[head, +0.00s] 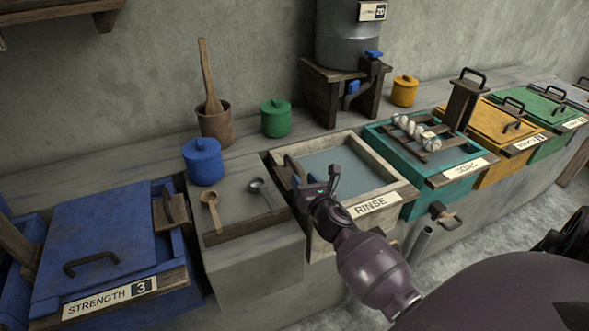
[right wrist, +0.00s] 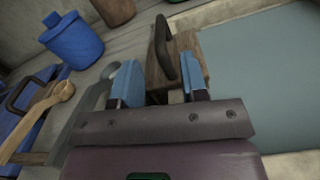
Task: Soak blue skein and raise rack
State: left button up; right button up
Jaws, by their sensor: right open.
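My right gripper (head: 312,188) is open over the left edge of the RINSE vat (head: 398,187). In the right wrist view its blue-padded fingers (right wrist: 160,83) are on either side of part of a wooden block with a dark handle (right wrist: 164,45); I cannot tell if they touch it. The teal SOAK vat (head: 408,197) holds a rack with an upright wooden handle post (head: 464,103) and several pale skeins (head: 414,129) on it. I see no clearly blue skein. My left gripper is out of view.
A blue lidded vat (head: 105,240) marked STRENGTH 3 stands at the left. Wooden (head: 211,212) and grey (head: 265,194) spoons lie on the ledge beside a blue pot (head: 203,162). A green pot (head: 275,118) and metal tank (head: 348,40) stand behind.

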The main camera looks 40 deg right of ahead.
aim_at(298, 173)
jog(key=shift+b+x, duration=0.35)
jog(key=shift+x, duration=2.8)
grip_shut()
